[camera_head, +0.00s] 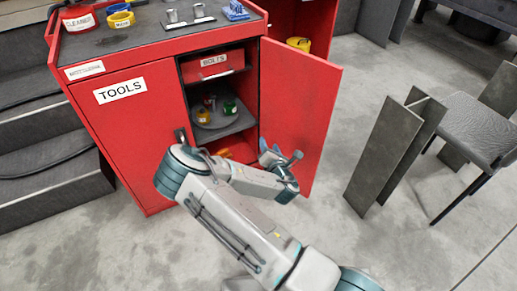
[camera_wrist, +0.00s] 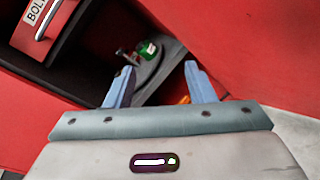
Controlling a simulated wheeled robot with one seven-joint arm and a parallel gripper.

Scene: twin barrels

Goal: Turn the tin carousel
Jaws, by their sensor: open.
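The tin carousel (camera_head: 218,122) is a round grey tray on the shelf inside the open red cabinet. It carries a yellow tin (camera_head: 203,117), a green tin (camera_head: 230,108) and a darker tin behind them. In the wrist view the grey tray (camera_wrist: 167,62) and the green tin (camera_wrist: 148,52) show ahead, partly hidden by the cabinet and my fingers. My gripper (camera_head: 282,156) is open and empty, in front of the cabinet opening beside the open right door. In the wrist view its blue fingers (camera_wrist: 160,72) stand apart, with the tray beyond them.
The open right door (camera_head: 300,105) stands close to my gripper. A red BOLTS drawer (camera_head: 215,64) is above the shelf, and an orange thing (camera_head: 222,152) lies below it. The closed TOOLS door (camera_head: 130,125) is at left. Grey panels (camera_head: 393,150) and a chair (camera_head: 470,125) stand right.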

